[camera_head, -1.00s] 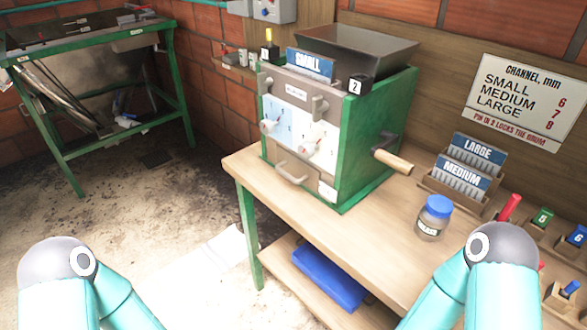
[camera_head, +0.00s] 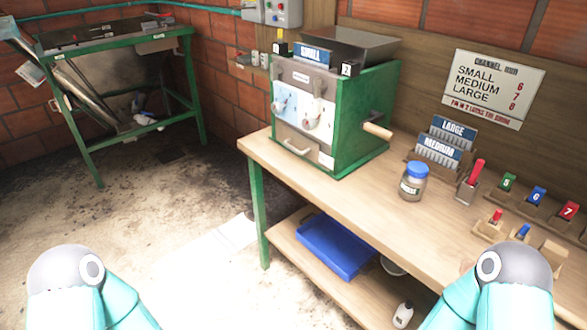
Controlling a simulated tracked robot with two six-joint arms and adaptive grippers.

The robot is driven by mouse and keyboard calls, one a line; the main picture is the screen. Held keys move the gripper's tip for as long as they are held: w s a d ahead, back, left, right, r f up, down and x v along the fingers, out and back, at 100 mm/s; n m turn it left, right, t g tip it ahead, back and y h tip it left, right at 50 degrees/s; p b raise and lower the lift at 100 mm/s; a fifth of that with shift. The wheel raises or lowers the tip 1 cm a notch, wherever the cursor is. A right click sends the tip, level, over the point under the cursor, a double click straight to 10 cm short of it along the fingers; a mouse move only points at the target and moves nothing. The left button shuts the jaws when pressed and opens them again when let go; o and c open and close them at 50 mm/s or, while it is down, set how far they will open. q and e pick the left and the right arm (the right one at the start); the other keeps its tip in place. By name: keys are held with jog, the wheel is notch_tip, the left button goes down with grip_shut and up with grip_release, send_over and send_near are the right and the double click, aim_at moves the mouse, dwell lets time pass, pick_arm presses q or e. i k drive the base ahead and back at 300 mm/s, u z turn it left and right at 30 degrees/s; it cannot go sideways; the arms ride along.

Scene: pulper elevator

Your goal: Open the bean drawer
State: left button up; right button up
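The green pulper machine (camera_head: 365,120) stands on the wooden workbench, with a dark hopper on top and a wooden crank handle on its right side. The bean drawer (camera_head: 298,149) is low on its front, with a pale bar handle, and looks shut. Above it are a blue-and-white panel with knobs and a "SMALL" plate (camera_head: 312,57). Only my teal arm links show, at the bottom left and bottom right. Neither gripper is in view, and both arms are apart from the machine.
The workbench (camera_head: 350,200) bears a blue-lidded jar (camera_head: 411,181), LARGE and MEDIUM plates in a rack (camera_head: 438,150), and coloured pin blocks at right. A blue tray (camera_head: 335,246) lies on the lower shelf. A green table (camera_head: 110,90) stands back left.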

aim_at(302, 145)
jog(key=k, duration=0.5)
jog(key=u, duration=0.65)
jog(key=i, duration=1.3)
jog(key=z, duration=0.45)
